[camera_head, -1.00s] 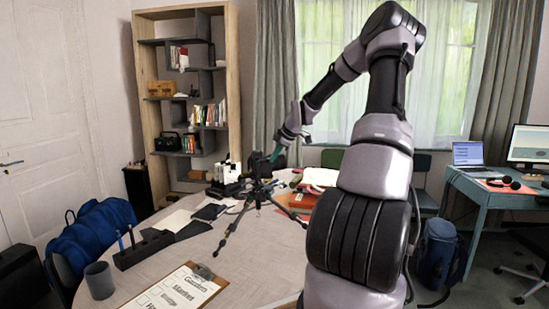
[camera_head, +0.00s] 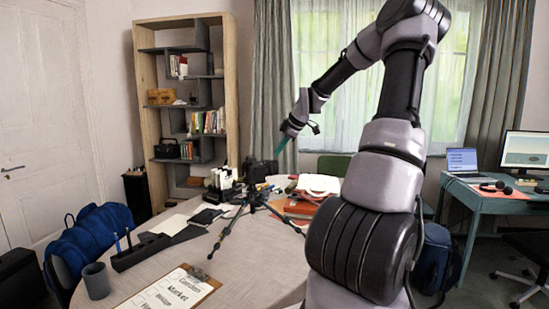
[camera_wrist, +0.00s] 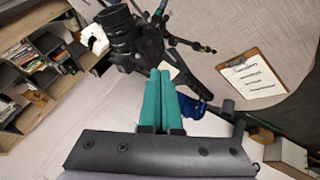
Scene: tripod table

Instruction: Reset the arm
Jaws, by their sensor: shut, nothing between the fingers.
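My gripper (camera_head: 281,146) hangs above the back part of the table in the head view, its teal fingers pointing down. In the wrist view the teal fingers (camera_wrist: 166,100) lie side by side, shut and empty. A dark tripod (camera_head: 252,200) stands on the round table (camera_head: 255,262) with its legs spread. My arm rises at the right of the head view and bends down toward the table.
A clipboard (camera_head: 172,292), a grey cup (camera_head: 96,280) and a black pen holder (camera_head: 141,251) are on the table's left front. Red binders (camera_head: 303,207) and papers lie at the back right. A bookshelf (camera_head: 146,100) stands behind. A teal desk (camera_head: 487,208) is at right.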

